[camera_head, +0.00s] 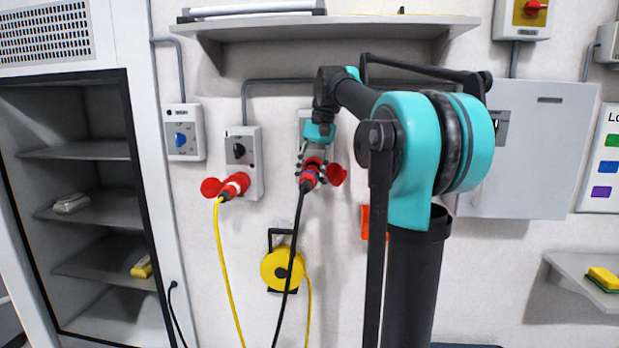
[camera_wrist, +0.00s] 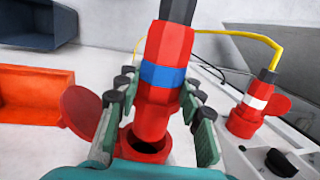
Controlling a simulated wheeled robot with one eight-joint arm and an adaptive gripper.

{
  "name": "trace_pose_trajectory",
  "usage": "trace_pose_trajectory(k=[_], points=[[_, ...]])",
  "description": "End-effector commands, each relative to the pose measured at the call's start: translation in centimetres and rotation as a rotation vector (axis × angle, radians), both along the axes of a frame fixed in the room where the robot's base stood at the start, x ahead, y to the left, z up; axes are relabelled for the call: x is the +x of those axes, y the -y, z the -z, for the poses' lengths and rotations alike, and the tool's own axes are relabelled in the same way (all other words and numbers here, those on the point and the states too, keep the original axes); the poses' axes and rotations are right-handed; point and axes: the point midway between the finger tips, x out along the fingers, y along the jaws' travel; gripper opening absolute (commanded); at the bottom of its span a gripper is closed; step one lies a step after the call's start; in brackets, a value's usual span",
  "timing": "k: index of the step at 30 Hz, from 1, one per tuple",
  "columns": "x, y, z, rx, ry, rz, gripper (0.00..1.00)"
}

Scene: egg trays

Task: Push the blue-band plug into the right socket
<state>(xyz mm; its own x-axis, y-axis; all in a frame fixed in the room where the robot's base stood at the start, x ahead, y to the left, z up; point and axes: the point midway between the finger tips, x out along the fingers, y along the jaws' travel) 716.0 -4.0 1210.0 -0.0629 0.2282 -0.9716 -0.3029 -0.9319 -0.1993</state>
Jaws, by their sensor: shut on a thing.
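The blue-band plug (camera_wrist: 160,76) is red with a black cable. It also shows in the head view (camera_head: 309,177). My gripper (camera_wrist: 160,98) is shut on it, with a finger on each side of its red body. The right socket (camera_wrist: 142,154) is red, with its lid (camera_wrist: 84,108) swung open to the left in the wrist view. The plug's front end is at the socket's mouth, and part of the dark opening shows beside it. The plug looks slightly tilted; how deep its end sits is hidden. In the head view my gripper (camera_head: 312,164) covers most of the socket.
A white-band red plug (camera_head: 236,185) with a yellow cable sits in the left socket box (camera_head: 242,146). A yellow cable reel (camera_head: 275,268) hangs below. A grey cabinet (camera_head: 540,145) is at the right. A shelf (camera_head: 330,27) runs above my arm.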

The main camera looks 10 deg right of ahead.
Motion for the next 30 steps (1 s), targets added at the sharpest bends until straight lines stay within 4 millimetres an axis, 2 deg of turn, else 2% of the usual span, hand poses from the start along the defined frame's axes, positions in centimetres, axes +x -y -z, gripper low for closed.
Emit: trace_pose_trajectory(k=[30], points=[[1.8,0.6,0.0,0.000,0.000,0.000,0.03]])
